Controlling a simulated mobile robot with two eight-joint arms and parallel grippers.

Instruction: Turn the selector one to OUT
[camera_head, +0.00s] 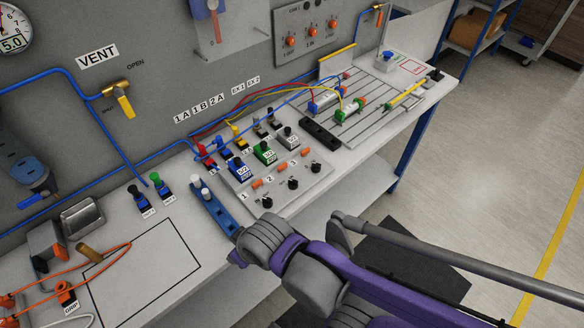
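Selector one (266,202) is a black knob by the label 1, at the left end of a row of black selectors on the light grey panel (286,208). Its marker is too small to read. Selectors two (293,183) and three (315,167) sit up and right of it. My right arm comes in from the lower right. Its blue gripper (201,188), with pale tips, is left of selector one and apart from it in the picture. I cannot tell whether it is open or shut. My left gripper is not in view.
Small valves, including a green one (264,152), stand behind the selectors. Coloured hoses run to a slotted board (366,97). A yellow vent lever (124,104) is on the wall. An outlined area (148,275) on the bench at lower left is mostly clear.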

